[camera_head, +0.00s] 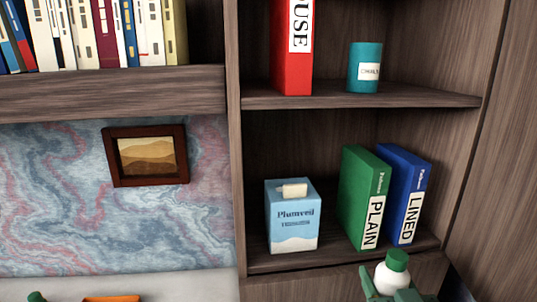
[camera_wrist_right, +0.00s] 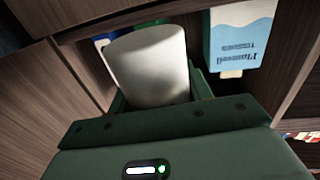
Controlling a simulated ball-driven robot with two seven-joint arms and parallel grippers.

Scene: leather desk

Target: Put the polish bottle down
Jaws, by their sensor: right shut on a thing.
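The polish bottle (camera_head: 391,278) is white with a green cap. It stands roughly upright in my right gripper (camera_head: 391,290) at the bottom right of the head view, in front of the cabinet's lower shelf. The gripper is shut on it, with green jaws on either side, and hides its lower part. In the right wrist view the bottle (camera_wrist_right: 148,65) is a pale, tapered cylinder between the jaws (camera_wrist_right: 155,98). Its cap is not clear there. My left gripper cannot be made out in these views.
A red binder (camera_head: 292,50) and a teal tin (camera_head: 365,60) stand on the shelf above. A gap separates box and green binder.

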